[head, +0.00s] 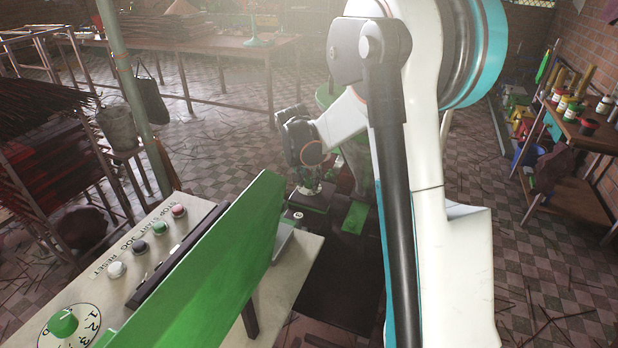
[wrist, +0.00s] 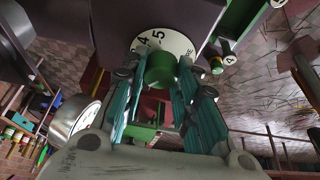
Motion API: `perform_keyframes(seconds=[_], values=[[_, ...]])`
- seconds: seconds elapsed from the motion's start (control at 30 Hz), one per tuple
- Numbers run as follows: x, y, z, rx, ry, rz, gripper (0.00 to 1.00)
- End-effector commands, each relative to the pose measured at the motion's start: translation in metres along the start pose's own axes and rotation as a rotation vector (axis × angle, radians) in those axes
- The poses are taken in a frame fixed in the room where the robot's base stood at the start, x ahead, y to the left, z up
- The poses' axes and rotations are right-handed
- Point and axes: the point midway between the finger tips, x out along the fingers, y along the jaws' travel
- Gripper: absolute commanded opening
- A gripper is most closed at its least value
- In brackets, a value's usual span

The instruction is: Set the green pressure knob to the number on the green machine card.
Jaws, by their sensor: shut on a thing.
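In the wrist view, a green knob (wrist: 160,68) sits on a round white dial (wrist: 178,42) with the figures 4 and 5 and the letters "RE" showing. My gripper (wrist: 160,85) has its teal fingers on both sides of this knob, shut on it. I cannot make out a pointer mark on it. A small white tag (wrist: 229,60) with what looks like a 4 shows at the upper right; I cannot tell whether it is the machine card. In the head view, my gripper (head: 310,185) is beyond the green panel, and the knob it holds is not clear there.
Another green knob (head: 63,322) on a numbered dial is at the head view's lower left, near several push buttons (head: 140,246). A large green panel (head: 205,270) stands beside them. A round gauge (wrist: 75,122) is close left of my gripper. Shelves (head: 575,135) stand right.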

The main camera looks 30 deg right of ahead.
Motion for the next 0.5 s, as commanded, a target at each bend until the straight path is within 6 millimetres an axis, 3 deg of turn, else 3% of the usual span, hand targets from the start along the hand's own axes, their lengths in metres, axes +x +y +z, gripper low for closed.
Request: perform_keyframes(seconds=[0.27, 0.3, 0.37, 0.5], values=[[0.0001, -0.0001, 0.0005, 0.0, -0.001, 0.0, 0.04], [0.0001, -0.0001, 0.0005, 0.0, -0.001, 0.0, 0.32], [0.0001, -0.0001, 0.0004, 0.0, -0.001, 0.0, 0.46], [0.0001, -0.0001, 0.0003, 0.0, -0.001, 0.0, 0.48]])
